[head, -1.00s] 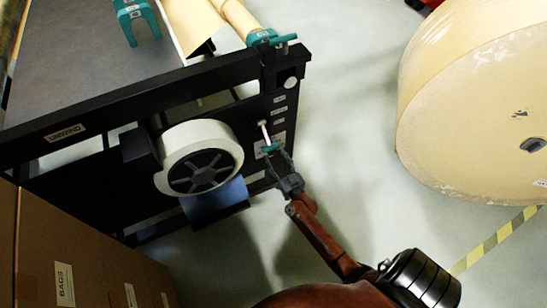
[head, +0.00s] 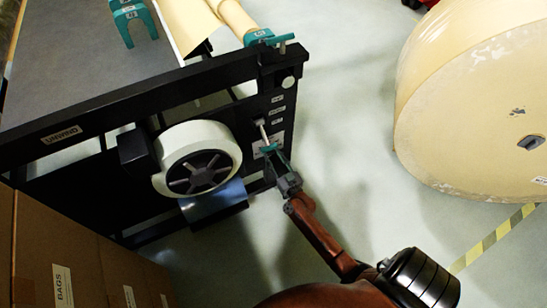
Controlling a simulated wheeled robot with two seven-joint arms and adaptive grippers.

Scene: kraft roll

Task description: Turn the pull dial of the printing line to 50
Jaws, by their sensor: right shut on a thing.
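The printing line's black unwind frame (head: 190,80) runs across the left half of the head view. A small panel with several labels sits at its right end. A pale lever-like stem (head: 263,132) with a teal end (head: 269,148) sticks out from this panel; I take it to be the pull dial, and its scale is too small to read. My right gripper (head: 273,158) is shut on the teal end of the dial, its fingers partly hiding it. My left gripper is not in view.
A white tape roll on a black hub (head: 198,165) is mounted just left of the panel. Cardboard boxes (head: 80,250) stand at the lower left. A large kraft roll (head: 470,100) stands at the right. The floor between frame and roll is clear.

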